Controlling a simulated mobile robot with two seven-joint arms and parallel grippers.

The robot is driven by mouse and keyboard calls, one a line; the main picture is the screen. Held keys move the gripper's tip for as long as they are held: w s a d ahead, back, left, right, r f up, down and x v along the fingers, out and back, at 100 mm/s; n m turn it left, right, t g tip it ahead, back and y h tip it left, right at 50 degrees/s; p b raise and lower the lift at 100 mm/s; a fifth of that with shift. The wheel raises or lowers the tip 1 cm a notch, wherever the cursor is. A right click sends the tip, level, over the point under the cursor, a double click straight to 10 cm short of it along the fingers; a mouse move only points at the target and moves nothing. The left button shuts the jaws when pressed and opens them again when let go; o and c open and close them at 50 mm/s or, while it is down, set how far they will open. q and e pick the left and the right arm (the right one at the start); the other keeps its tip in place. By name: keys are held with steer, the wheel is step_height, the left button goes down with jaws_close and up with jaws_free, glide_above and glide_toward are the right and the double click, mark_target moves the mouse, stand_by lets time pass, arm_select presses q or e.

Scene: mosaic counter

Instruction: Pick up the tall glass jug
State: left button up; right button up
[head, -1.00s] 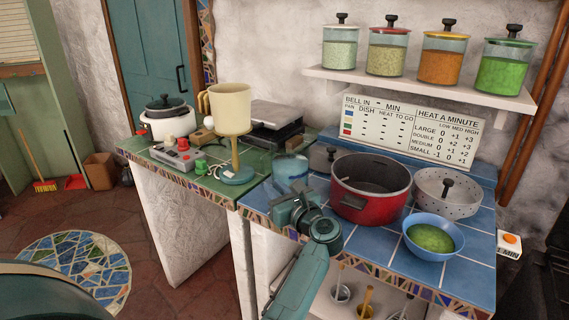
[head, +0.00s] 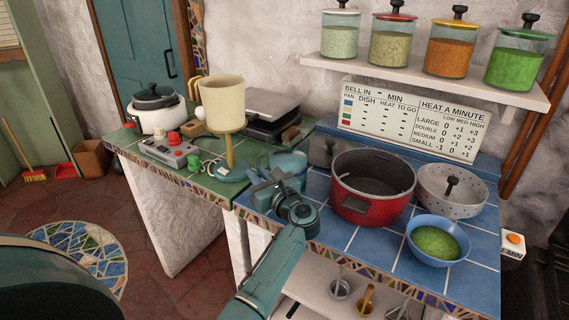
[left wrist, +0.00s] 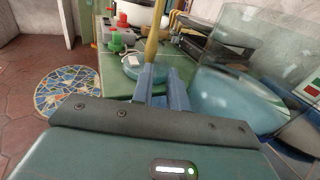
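The tall glass jug (head: 290,163), clear with a blue-tinted lower part, stands on the counter left of the red pot. My left gripper (head: 260,174) is just in front and to the left of it, low over the counter, and its wrist hides the jug's lower front. In the left wrist view the jug (left wrist: 240,95) fills the right side, beside the fingers and not between them. The left fingers (left wrist: 162,82) are apart with nothing seen between them. I cannot tell whether one touches the jug. My right gripper is not in view.
A red pot (head: 360,205), a white colander (head: 437,205) and a blue bowl (head: 430,258) of green food stand to the right. A cream pitcher on a stand (head: 225,115) and a grey control box (head: 165,150) stand on the green counter to the left.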

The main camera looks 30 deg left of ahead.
arm_select(q)
steer(key=shift+d, duration=0.1)
jaws_close()
stand_by(1.2)
steer(key=shift+r, duration=0.3)
